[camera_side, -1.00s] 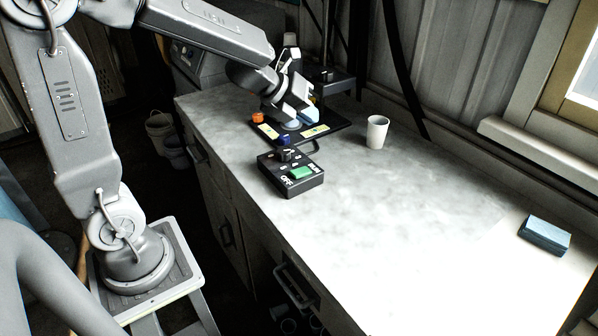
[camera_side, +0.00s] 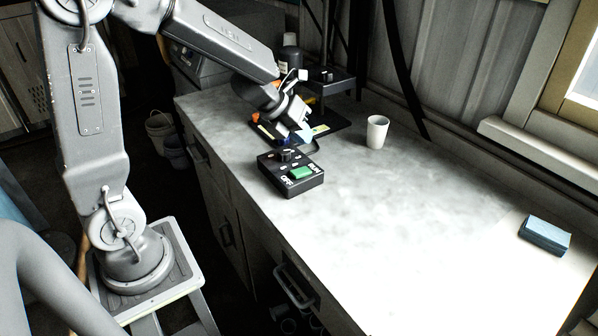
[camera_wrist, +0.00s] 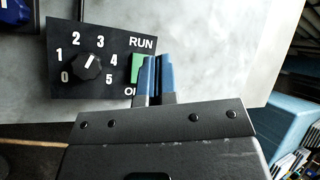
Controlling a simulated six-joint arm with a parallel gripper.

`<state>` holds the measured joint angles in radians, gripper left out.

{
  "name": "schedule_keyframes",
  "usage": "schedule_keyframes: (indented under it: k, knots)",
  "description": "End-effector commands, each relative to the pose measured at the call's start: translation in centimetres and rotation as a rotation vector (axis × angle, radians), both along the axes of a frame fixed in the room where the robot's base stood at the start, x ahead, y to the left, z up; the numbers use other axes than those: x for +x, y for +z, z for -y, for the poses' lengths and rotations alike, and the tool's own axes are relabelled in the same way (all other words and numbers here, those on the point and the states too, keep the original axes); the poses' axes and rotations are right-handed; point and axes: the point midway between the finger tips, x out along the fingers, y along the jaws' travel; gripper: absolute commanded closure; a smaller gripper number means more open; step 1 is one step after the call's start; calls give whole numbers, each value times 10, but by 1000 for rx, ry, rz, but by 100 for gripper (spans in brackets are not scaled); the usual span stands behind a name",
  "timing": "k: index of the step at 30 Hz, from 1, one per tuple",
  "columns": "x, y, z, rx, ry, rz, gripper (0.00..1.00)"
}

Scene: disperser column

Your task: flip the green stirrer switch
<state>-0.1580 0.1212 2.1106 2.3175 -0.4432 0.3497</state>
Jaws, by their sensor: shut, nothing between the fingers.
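The green stirrer switch (camera_side: 300,173) is a rocker on top of a black control box (camera_side: 280,183) lying on the bench. In the wrist view the green switch (camera_wrist: 137,68) sits between the white labels RUN and one partly hidden, at the right end of the box (camera_wrist: 62,75). My gripper (camera_side: 306,135) is above and behind the box in the side view. In the wrist view its blue fingertips (camera_wrist: 158,60) are close together with nothing held, and they overlap the right part of the switch. I cannot tell whether they touch it.
A black dial (camera_wrist: 89,67) with numbers stands left of the switch. Behind the box is a black stand (camera_side: 335,80) with its base plate. A white cup (camera_side: 377,132) and a blue block (camera_side: 545,235) are to the right. The bench between them is clear.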

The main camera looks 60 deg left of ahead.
Motion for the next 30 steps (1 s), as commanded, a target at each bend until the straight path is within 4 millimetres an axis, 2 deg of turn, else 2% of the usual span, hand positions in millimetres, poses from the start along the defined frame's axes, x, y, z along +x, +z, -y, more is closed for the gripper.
schedule_keyframes:
  k: [3, 12, 18, 30]
  knots:
    - [-3, -19, -1, -2, 2, -4, 100]
    - [-7, -51, 0, -1, 1, -3, 100]
    - [-8, -58, 0, 0, 1, -2, 100]
    - [-8, -58, 0, 0, 0, 0, 100]
